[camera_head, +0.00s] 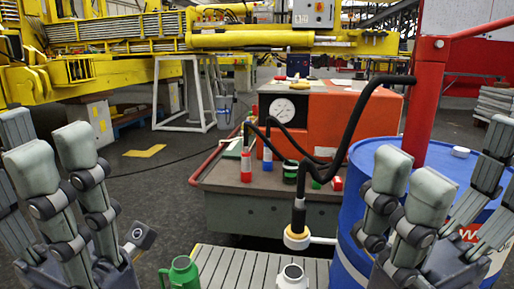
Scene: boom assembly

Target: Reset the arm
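My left gripper (52,158) is at the lower left, its grey jointed fingers pointing up and spread apart with nothing between them. My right gripper (448,165) is at the lower right, in front of a blue drum (352,215). Its fingers also point up and stand apart, with nothing seen between them. Both palms are partly cut off by the frame's lower edge. Neither gripper touches any object that I can make out. A black bent hose (345,130) hangs between the grippers, ending in a yellowish nozzle (297,238).
An orange machine with a gauge (284,109) stands on a grey cart (233,178) with several small bottles. A green jug (181,274) and a white cup (292,277) are at a slatted platform (237,264). A red post (424,110) rises at right. Yellow boom machinery (120,45) fills the back.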

